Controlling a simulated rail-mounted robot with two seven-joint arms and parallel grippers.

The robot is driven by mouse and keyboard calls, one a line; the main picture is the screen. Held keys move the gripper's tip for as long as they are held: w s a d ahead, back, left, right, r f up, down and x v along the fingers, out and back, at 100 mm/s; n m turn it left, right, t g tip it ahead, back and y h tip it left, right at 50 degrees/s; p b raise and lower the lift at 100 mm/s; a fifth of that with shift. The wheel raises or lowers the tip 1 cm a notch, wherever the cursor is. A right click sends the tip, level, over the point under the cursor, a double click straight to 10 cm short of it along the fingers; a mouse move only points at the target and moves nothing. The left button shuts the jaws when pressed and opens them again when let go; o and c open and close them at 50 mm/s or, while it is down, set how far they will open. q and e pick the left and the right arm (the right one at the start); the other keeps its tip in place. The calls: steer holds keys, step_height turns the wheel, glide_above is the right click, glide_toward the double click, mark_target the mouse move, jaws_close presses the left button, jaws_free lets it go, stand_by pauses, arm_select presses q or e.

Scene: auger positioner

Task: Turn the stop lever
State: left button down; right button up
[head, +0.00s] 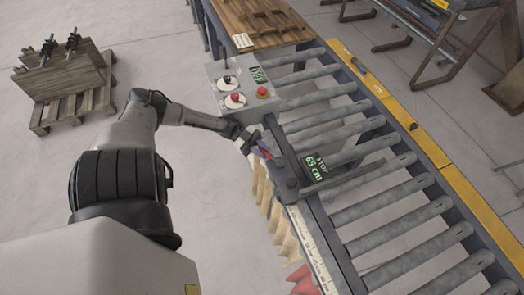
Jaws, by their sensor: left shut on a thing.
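The stop (314,167) is a dark unit on the near rail of the roller conveyor, with a crossbar reaching over the rollers and a green display that reads 65 cm. My left gripper (257,143) is at the left side of the stop, shut on the stop lever (265,153). Only a small reddish part of the lever shows; the fingers hide most of it, so its angle is hard to tell. My right gripper is not in view.
A grey control box (241,86) with a display, knobs and a red button stands just beyond my left gripper. A white ruler (312,250) runs along the near rail. Yellowish and red pieces hang below it. A wooden pallet (72,107) stands far left; the floor between is clear.

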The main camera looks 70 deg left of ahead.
arm_select(q)
steer(key=c, duration=1.1)
jaws_free()
steer(key=shift+o, duration=0.2)
